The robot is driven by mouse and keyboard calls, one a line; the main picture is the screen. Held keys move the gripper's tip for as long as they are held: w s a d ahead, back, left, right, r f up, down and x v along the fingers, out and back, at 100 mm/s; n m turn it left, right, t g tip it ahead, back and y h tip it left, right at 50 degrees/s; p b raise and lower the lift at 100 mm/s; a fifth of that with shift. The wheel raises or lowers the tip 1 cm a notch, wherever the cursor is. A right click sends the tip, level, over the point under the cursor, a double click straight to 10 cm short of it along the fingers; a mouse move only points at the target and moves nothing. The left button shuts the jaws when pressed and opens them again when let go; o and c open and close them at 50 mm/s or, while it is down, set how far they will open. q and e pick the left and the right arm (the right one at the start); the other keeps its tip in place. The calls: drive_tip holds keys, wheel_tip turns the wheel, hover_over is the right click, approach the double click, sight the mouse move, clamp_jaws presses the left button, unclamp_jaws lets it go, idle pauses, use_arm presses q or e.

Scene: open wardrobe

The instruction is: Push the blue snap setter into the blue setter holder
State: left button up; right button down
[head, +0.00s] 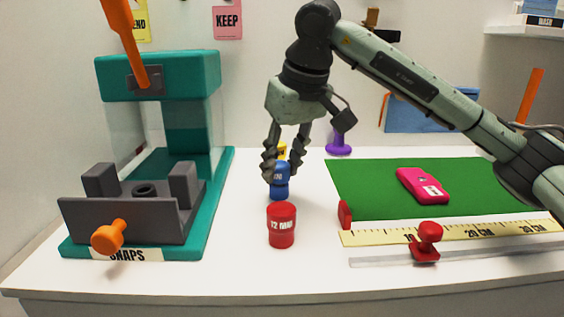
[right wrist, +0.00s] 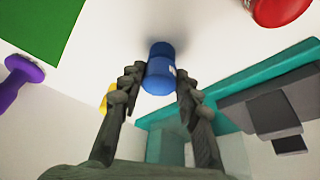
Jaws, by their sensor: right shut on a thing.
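The blue snap setter (head: 280,190) is an upright blue cylinder with a partly hidden label, behind the red cylinder on the white table. My right gripper (head: 282,171) reaches down from above and is shut on it. In the right wrist view, the setter (right wrist: 158,76) sits between the two ridged fingers. Its end is at or close to the tabletop; I cannot tell if it touches. I cannot pick out a holder that is clearly blue. The teal press (head: 190,70), labelled for snaps, stands at the left with a dark round socket (head: 145,190) between grey blocks. My left gripper is not in view.
A red cylinder (head: 282,226) marked 12 stands just in front of the setter. A yellow piece (head: 282,149) is behind it. A green mat (head: 350,192) with a pink case (head: 423,185), and a ruler (head: 470,232), lie right. A purple piece (head: 339,143) stands at the back.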

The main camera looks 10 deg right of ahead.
drive_tip(key=shift+f, duration=0.4)
drive_tip(key=c, duration=1)
unclamp_jaws()
drive_tip(key=shift+r, duration=0.1)
drive_tip(key=v, duration=1.1)
drive_tip(key=shift+s+r, duration=0.15)
drive_tip(key=shift+r, duration=0.25)
